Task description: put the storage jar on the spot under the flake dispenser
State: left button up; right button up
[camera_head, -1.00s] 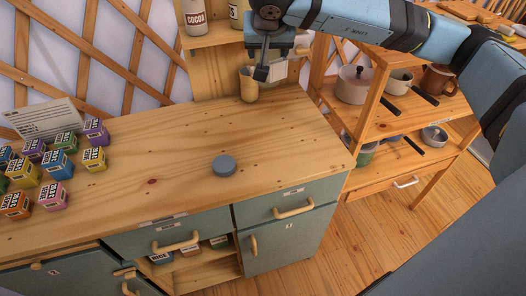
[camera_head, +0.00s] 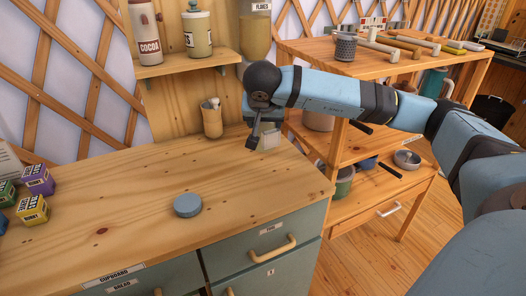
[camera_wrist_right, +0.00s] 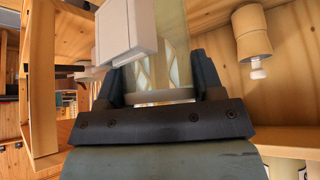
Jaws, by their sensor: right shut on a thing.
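My right gripper (camera_head: 262,137) is shut on a pale, see-through storage jar (camera_head: 271,139), near the counter's back right corner. The arm and fingers hide much of the jar in the head view. In the right wrist view the jar (camera_wrist_right: 174,50) stands between the two dark fingers, partly covered by a white boxy thing (camera_wrist_right: 128,32). I cannot tell whether the jar touches the counter. The flake dispenser (camera_head: 255,32), labelled FLAKES, hangs at the top, behind and above the gripper; its lower part is hidden by the arm. My left gripper is not in view.
A wooden cup (camera_head: 212,121) with a pale utensil stands left of the gripper. A blue-grey disc (camera_head: 187,205) lies on the counter (camera_head: 120,210). Small boxes (camera_head: 36,180) are at the left. A shelf (camera_head: 150,70) holds jars. An open rack (camera_head: 310,48) stands at the right.

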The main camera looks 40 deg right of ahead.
aim_at(264, 148)
notch_tip(264, 148, down, 9)
jog(key=shift+r, duration=0.2)
jog(key=shift+b, duration=0.3)
jog(key=shift+f, duration=0.2)
jog(key=o, duration=1)
jog(key=shift+o, duration=0.2)
jog(key=shift+r, duration=0.1)
